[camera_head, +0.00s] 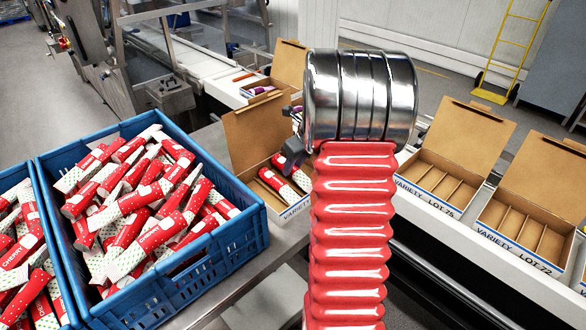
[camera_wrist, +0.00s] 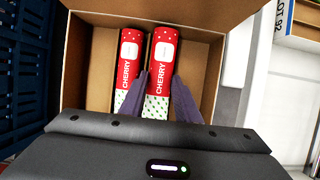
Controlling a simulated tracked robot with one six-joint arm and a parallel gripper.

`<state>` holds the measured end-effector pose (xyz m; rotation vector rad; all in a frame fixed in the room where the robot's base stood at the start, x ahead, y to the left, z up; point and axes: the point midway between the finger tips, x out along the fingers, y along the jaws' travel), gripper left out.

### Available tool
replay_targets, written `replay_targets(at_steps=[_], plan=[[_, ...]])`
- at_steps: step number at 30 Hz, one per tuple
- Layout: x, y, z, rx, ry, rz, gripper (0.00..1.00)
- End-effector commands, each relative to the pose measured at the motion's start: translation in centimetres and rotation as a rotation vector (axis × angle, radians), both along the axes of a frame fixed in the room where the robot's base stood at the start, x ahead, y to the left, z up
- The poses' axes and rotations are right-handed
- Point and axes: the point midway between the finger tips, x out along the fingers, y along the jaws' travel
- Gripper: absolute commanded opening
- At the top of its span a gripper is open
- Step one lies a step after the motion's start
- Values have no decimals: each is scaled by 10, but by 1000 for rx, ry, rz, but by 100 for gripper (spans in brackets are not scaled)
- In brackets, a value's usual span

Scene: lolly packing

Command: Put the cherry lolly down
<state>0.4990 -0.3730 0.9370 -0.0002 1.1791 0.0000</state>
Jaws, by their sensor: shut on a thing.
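My gripper (camera_wrist: 160,88) is shut on a red cherry lolly (camera_wrist: 162,55), with one dark finger on each side of its lower part. The held lolly lies lengthwise in an open cardboard box (camera_wrist: 91,20); whether it touches the box floor I cannot tell. A second cherry lolly (camera_wrist: 129,60) lies beside it on the left. In the head view the box (camera_head: 250,135) stands with its lid up, right of the blue crates, and red lollies (camera_head: 275,183) show inside. My arm hides part of that box and most of the gripper.
A blue crate (camera_head: 235,248) heaped with cherry lollies stands left of the box, with another lolly-filled crate (camera_head: 62,285) further left. Empty divided variety boxes (camera_head: 440,178) (camera_head: 520,230) line the conveyor at right. Another box (camera_head: 290,65) with lollies stands behind.

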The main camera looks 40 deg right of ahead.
Motion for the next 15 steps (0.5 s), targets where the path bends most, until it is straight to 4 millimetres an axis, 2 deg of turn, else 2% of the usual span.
replay_targets(at_steps=[4, 15], plan=[[0, 0, -12, -1, 0, 1, 6], [0, 0, -15, -1, 0, 1, 6]])
